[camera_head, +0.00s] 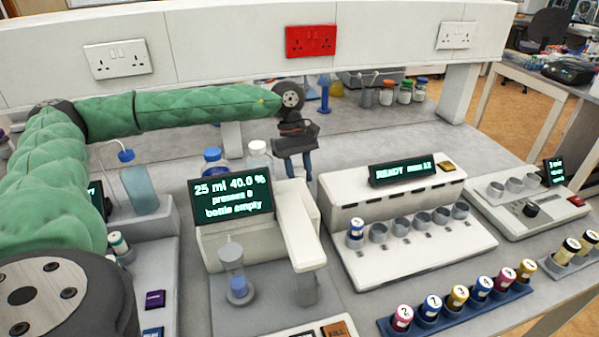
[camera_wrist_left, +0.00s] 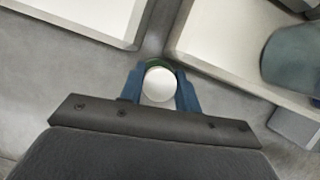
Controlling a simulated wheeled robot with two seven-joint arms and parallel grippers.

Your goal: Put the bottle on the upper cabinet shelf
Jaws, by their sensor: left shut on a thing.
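My left gripper (camera_head: 297,172) points down behind the dispenser, with its blue fingers low near the bench. In the left wrist view, the left gripper (camera_wrist_left: 159,90) is shut on a bottle (camera_wrist_left: 159,84), seen from above as a round white top with a dark green edge behind it. The fingers are on either side of it. In the head view I cannot make out the held bottle clearly, and its lower part is hidden in the wrist view. I cannot make out a cabinet shelf in either view. My right gripper is not in view.
The dispenser (camera_head: 307,235) stands in front of my gripper, with a white-capped bottle (camera_head: 258,154) and a blue-capped bottle (camera_head: 212,160) behind it. A white device (camera_head: 392,254) with several wells stands to the right. A long white panel (camera_head: 220,40) with sockets runs along the back.

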